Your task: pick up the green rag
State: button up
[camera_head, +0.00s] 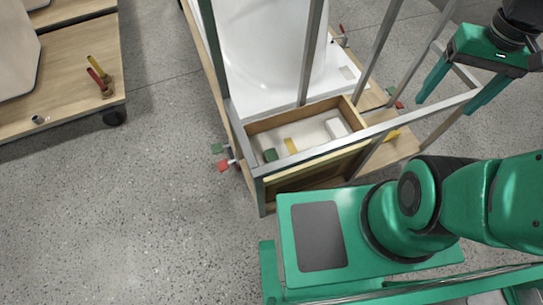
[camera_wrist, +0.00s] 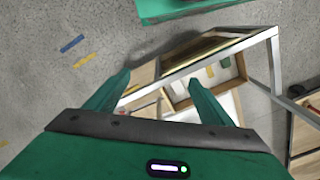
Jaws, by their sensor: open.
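A small dark green item (camera_head: 270,154), which looks like the green rag, lies in the left part of an open wooden tray (camera_head: 250,128) at the near end of the metal frame. A small green patch (camera_wrist: 210,70) also shows in the tray in the wrist view, partly beside my right finger. My gripper (camera_head: 445,104) is open and empty, up in the air to the right of the tray and apart from it. In the wrist view its fingers (camera_wrist: 161,80) are spread, with the frame and tray beyond them.
A yellow item (camera_head: 290,145) and a white block (camera_head: 336,128) share the tray. Metal bars (camera_head: 367,133) cross over and around it. A white tub shell (camera_head: 275,50) stands behind. Clamps with red and green ends (camera_head: 223,165) stick out at left. Open floor (camera_head: 150,200) lies left.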

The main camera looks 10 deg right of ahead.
jog(key=w+a+f+n, duration=0.3)
jog(key=w+f+n, duration=0.1)
jog(key=w, duration=0.2)
jog(key=w+a+f+n, duration=0.3)
jog(key=w+f+n, duration=0.2)
jog(key=w, duration=0.2)
jog(key=n+g+y, duration=0.1)
jog(key=n+y, duration=0.3)
jog(key=n, duration=1.2)
send_near(273, 154)
jog(key=x, duration=0.3)
jog(key=shift+s+a+f, duration=0.1)
jog(key=shift+a+f, duration=0.1)
jog(key=shift+f, duration=0.15)
jog(key=shift+x, duration=2.9)
jog(key=shift+d, duration=0.15)
jog(key=c, duration=1.2)
